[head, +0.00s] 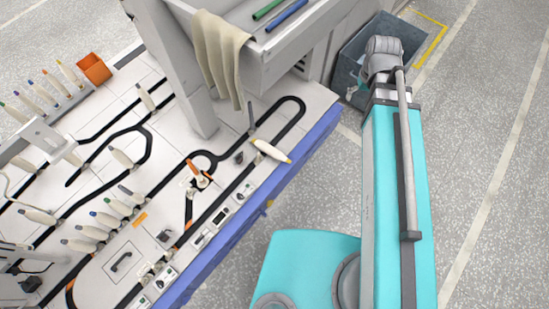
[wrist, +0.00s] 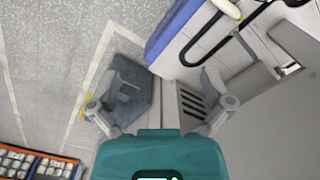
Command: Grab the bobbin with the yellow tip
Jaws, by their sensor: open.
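The bobbin with the yellow tip (head: 268,149) is a cream, spindle-shaped piece at the right edge of the machine table in the head view, beside the black looped track. Its yellow tip points toward the lower right. In the wrist view a cream bobbin (wrist: 227,8) with a yellowish end shows at the top edge, partly cut off. My gripper (wrist: 161,82) is open and empty in the wrist view, fingers spread wide, apart from the bobbin. In the head view I cannot make out its fingers.
A blue-grey bin (head: 349,66) stands on the floor; it also shows in the wrist view (wrist: 143,92). The machine housing (head: 290,48) with a draped cloth (head: 219,50) rises above the table. Several other bobbins (head: 99,225) stand left. Filled crates (wrist: 39,151) show in the wrist view.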

